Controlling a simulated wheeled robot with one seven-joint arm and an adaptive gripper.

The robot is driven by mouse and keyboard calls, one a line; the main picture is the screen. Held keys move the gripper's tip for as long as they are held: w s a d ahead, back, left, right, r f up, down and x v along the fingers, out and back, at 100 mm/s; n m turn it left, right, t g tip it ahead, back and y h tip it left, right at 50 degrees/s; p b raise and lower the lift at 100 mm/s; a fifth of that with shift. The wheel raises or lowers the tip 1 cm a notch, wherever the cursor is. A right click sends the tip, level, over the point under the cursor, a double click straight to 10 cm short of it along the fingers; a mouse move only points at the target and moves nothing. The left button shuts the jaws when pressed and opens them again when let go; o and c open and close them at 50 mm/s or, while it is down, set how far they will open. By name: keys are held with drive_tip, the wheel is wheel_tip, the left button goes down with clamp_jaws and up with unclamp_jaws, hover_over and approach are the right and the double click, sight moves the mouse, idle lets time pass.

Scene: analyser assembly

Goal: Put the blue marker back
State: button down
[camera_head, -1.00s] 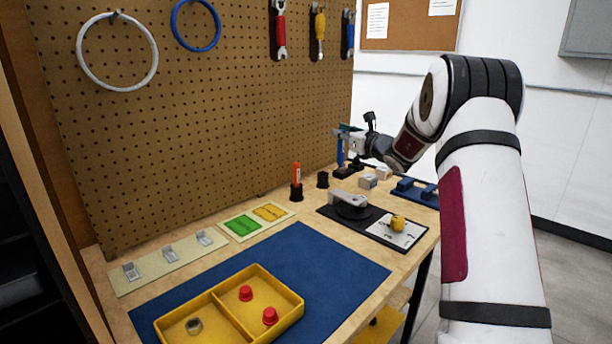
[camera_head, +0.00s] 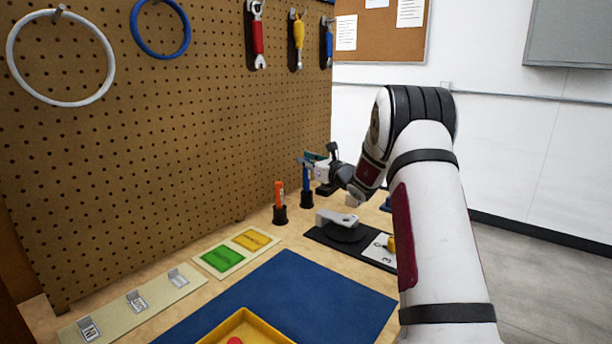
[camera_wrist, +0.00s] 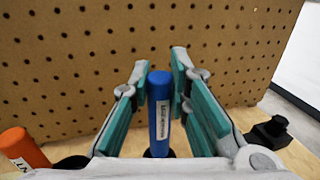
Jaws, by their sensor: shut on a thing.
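The blue marker (camera_head: 306,178) stands upright at the black holder (camera_head: 306,200) beside the pegboard. Its lower end appears to be in the holder's mouth; the exact depth is hidden. My gripper (camera_head: 311,164) is shut on the marker's upper part. In the wrist view the blue marker (camera_wrist: 160,115) rises between the teal finger pads of my gripper (camera_wrist: 160,85), with a white label on its side. A dark rim of the holder (camera_wrist: 150,154) shows at its foot.
An orange marker (camera_head: 279,193) stands in a black holder (camera_head: 280,215) just left. A black plate with a grey lever device (camera_head: 338,218) lies in front. Green and yellow cards (camera_head: 238,250), a blue mat (camera_head: 285,295) and a yellow tray (camera_head: 262,325) lie nearer. The pegboard (camera_head: 200,130) stands close behind.

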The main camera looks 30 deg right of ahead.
sight(307, 189)
drive_tip(key=shift+f+b, duration=0.35)
drive_tip(key=shift+f, duration=1.45)
drive_tip(key=shift+f, duration=0.15)
drive_tip(key=c, duration=1.5)
unclamp_jaws()
drive_tip(key=shift+r, duration=0.2)
drive_tip(key=s, duration=0.4)
drive_tip(key=s+p, duration=0.1)
drive_tip(key=s, duration=0.3)
drive_tip(key=s+d, duration=0.1)
drive_tip(key=s, duration=0.3)
drive_tip(key=shift+p, duration=0.4)
drive_tip(key=shift+a, duration=0.1)
